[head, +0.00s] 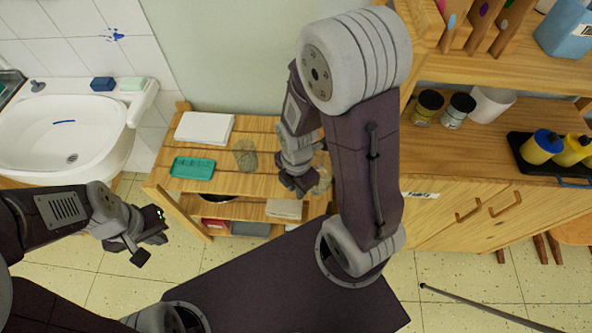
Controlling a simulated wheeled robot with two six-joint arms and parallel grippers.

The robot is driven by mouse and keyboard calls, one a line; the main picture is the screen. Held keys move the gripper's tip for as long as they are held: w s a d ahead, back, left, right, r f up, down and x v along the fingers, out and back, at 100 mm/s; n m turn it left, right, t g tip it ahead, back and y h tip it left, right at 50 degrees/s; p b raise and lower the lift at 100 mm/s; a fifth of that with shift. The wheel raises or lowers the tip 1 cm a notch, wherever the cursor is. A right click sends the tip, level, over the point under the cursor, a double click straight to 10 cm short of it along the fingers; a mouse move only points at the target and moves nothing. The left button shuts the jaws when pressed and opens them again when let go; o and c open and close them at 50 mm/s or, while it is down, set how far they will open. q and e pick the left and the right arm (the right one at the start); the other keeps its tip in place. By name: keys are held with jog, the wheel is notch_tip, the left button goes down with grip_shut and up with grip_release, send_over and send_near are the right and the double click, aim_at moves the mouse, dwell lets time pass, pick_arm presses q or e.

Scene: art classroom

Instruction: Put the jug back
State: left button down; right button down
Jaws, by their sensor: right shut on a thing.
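A see-through, brownish jug (323,179) shows at the right side of my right gripper (300,190), over the right part of the slatted wooden table. My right gripper is shut on it, pointing down. My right arm hides part of the jug, and I cannot tell whether its base touches the table. My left gripper (152,238) is open and empty, in front of the table's left end and apart from everything. A second clear vessel (245,154) stands on the slatted wooden table (265,130), left of my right gripper.
The table also bears white paper (204,128) and a teal tray (192,167); its lower shelves hold boxes. A sink (60,133) is at left. At right, a wooden cabinet (440,160) bears paint jars (428,104) and a black tray with yellow pots (541,148).

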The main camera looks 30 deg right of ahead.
jog(key=w+f+b, duration=0.1)
jog(key=w+f, duration=0.9)
jog(key=w, duration=0.1)
jog(key=shift+w+a+f+b, duration=0.15)
jog(key=shift+w+f+b, duration=0.1)
jog(key=shift+f+b, duration=0.1)
jog(key=shift+w+f, duration=0.1)
jog(key=shift+f, duration=0.1)
jog(key=shift+f, duration=0.15)
jog(key=c, duration=1.3)
grip_release()
